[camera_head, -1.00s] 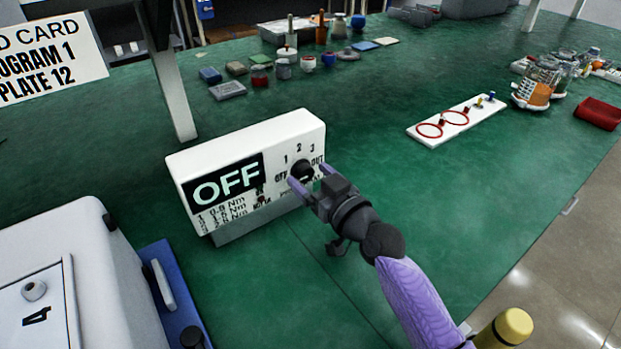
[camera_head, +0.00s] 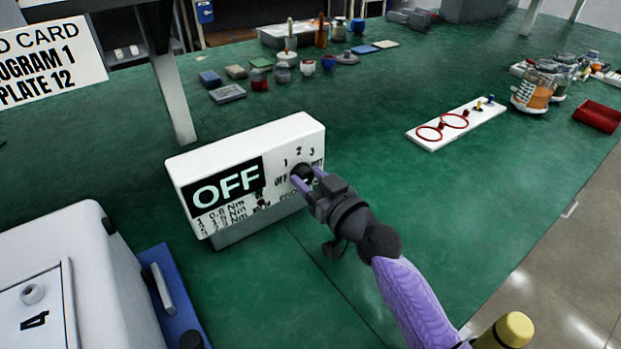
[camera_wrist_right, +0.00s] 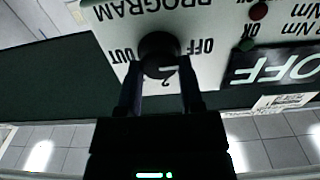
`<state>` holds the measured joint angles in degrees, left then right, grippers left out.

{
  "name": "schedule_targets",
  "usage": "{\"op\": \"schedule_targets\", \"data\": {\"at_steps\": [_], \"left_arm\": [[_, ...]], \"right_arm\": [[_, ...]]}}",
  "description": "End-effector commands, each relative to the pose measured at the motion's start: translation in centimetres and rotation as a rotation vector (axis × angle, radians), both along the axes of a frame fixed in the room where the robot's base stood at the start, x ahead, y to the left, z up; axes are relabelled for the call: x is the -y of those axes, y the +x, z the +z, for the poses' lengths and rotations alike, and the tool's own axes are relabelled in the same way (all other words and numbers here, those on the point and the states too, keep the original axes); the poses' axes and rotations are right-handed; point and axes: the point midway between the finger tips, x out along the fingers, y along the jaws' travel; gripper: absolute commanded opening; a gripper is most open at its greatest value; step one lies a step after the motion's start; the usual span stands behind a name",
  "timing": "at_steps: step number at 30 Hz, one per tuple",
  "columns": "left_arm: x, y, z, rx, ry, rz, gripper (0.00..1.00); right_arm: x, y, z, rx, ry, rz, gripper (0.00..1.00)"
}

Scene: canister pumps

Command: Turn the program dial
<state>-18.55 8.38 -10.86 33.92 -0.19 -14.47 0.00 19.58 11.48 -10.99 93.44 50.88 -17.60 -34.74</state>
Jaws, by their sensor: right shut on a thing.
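The program dial (camera_head: 302,173) is a round black knob on the front of a white control box (camera_head: 305,128). Printed labels 1, 2, 3, OFF and OUT surround it. The box's black display (camera_head: 227,186) reads OFF. My right gripper (camera_head: 307,180) is shut on the dial, one finger on each side. In the right wrist view the dial (camera_wrist_right: 159,54) sits between the two fingertips (camera_wrist_right: 160,80), with the labels upside down. The fingers partly cover the dial and labels. My left gripper is not in view.
A card (camera_head: 45,58) reading PROGRAM 1, PLATE 12 hangs at upper left. A white cabinet (camera_head: 80,240) marked 4 stands at lower left. A white board with red rings (camera_head: 457,124) lies to the right. The green table (camera_head: 380,200) around the box is largely clear.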

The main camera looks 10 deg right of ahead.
Motion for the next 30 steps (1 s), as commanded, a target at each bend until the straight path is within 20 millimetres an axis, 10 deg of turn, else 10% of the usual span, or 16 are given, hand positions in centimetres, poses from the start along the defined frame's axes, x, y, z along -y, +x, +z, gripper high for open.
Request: {"op": "schedule_targets", "data": {"at_steps": [30], "left_arm": [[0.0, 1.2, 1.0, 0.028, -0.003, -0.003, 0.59]], "right_arm": [[0.3, 0.1, -0.1, -0.258, 0.63, 0.0, 0.0]]}}
